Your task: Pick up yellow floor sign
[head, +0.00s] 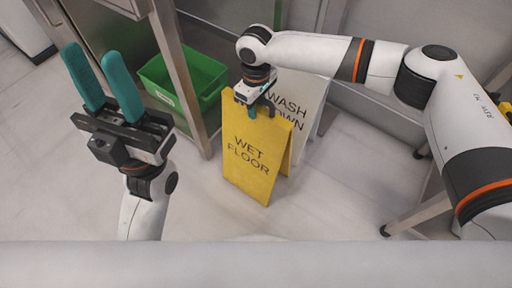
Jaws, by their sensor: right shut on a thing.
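The yellow floor sign (250,160) with the words "WET FLOOR" stands upright on the floor in the middle of the head view. Its two panels are spread apart at the bottom. My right gripper (254,110) is at the sign's top edge and shut on it, with its teal fingers partly hidden. My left gripper (97,78) is raised at the left, its two teal fingers apart and nothing between them.
A white sign (300,98) with partly hidden lettering stands just behind the yellow one. A green bin (203,75) sits behind a metal post (180,70) at the left. Metal table legs (418,213) stand at the right. The floor in front is clear.

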